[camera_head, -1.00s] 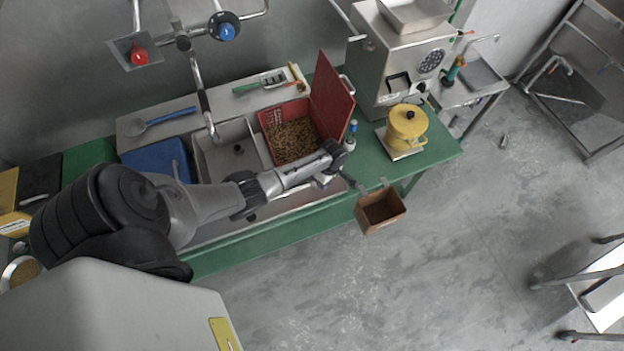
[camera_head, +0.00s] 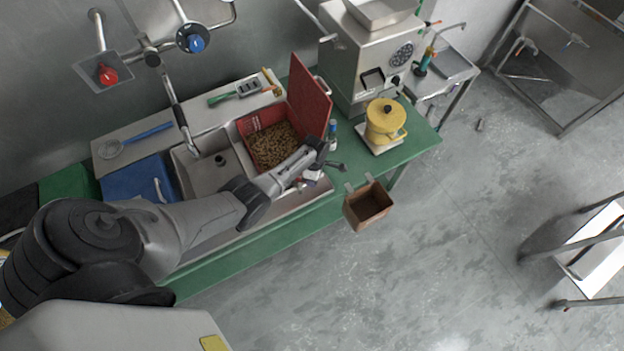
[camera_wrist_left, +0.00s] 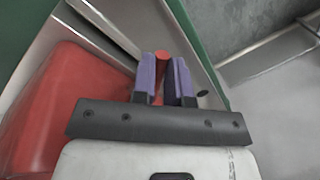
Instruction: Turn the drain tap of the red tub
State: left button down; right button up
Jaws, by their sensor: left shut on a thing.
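The red tub (camera_head: 255,123) sits in the steel sink in the head view, its red lid standing open and brown pellets inside. Its red wall (camera_wrist_left: 60,105) fills the left of the left wrist view. My left gripper (camera_head: 312,174) is at the tub's front right corner, seen from above and partly hidden by its own wrist. In the left wrist view my left gripper (camera_wrist_left: 165,80) has its purple-padded fingers closed around the small red drain tap (camera_wrist_left: 162,62). Only the tap's tip shows between the fingers. My right gripper is not in view.
A yellow pot (camera_head: 385,122) stands on the green counter to the right. A brown open box (camera_head: 368,204) hangs at the counter's front edge. A faucet (camera_head: 178,112) reaches over the sink, left of the tub. The floor to the right is mostly clear.

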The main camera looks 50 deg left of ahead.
pick_arm(q)
jog(key=c, duration=1.1)
grip_release()
jog(key=shift+r, duration=0.15)
jog(key=shift+r, duration=0.3)
jog(key=shift+w+a+r+p, duration=0.25)
jog(key=shift+w+r+p, duration=0.1)
jog(key=shift+r, duration=1.75)
jog(key=shift+w+a+r+p, duration=0.3)
jog(key=shift+w+r, duration=0.1)
jog(key=shift+r, duration=1.75)
jog(key=shift+w+a+r+p, duration=0.2)
jog(key=shift+w+r+p, duration=0.15)
jog(key=shift+r, duration=1.75)
jog(key=shift+c, duration=0.3)
